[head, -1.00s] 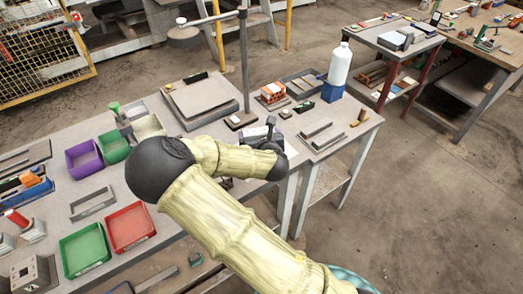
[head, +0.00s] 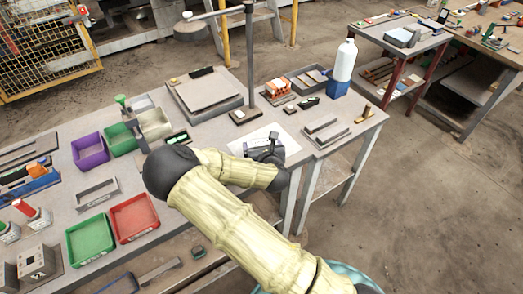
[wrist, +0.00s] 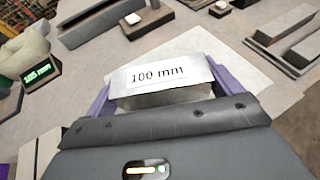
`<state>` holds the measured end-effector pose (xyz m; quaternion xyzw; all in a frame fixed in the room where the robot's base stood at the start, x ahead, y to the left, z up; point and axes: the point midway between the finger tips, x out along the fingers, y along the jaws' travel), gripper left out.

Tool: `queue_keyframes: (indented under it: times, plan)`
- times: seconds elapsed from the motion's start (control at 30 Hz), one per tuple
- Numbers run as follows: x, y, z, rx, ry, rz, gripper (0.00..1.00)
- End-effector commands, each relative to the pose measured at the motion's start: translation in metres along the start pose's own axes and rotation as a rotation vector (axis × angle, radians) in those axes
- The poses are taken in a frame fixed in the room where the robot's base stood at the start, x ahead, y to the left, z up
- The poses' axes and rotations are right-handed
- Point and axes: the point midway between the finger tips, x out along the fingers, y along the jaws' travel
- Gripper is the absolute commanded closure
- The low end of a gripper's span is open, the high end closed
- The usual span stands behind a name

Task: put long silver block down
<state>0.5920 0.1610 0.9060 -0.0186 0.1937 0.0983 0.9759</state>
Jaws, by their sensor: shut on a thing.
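The long silver block (wrist: 160,85) is in the wrist view, with a white label reading "100 mm" on its face. My gripper (wrist: 162,84) is shut on it, with a purple finger at each end. Below it is a white sheet (wrist: 240,72) on the table. I cannot tell whether the block touches the sheet. In the head view my gripper (head: 264,150) is over the front part of the white sheet (head: 238,142). The block is hidden there by the gripper and arm.
A device with a green "105 mm" display (wrist: 38,77) stands left of the sheet. Grey metal bars (head: 326,130) lie to the right. A stand post (head: 249,60), an orange-topped box (head: 277,91) and a white bottle (head: 343,62) are behind. Green (head: 89,238) and red (head: 134,217) bins are left.

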Motion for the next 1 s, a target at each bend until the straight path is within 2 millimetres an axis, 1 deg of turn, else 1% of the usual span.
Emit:
queue_keyframes:
  times: [0.1,0.2,0.57,0.6,0.63,0.87,0.93,1.0]
  plan:
    - [0.007,-0.001,-0.016,-0.001,0.0,-0.001,0.5]
    - [0.01,-0.001,-0.023,-0.001,-0.001,0.0,0.5]
    - [0.011,0.0,-0.026,-0.001,-0.002,0.0,0.5]
    - [0.011,0.0,-0.027,-0.001,0.001,0.0,0.03]
    - [0.011,0.0,-0.027,-0.001,0.001,0.0,0.0]
    - [0.011,0.0,-0.026,0.0,0.001,0.0,0.0]
    - [0.009,0.0,-0.023,0.0,0.0,0.0,0.0]
    - [0.005,0.0,-0.025,-0.001,0.002,-0.001,0.0]
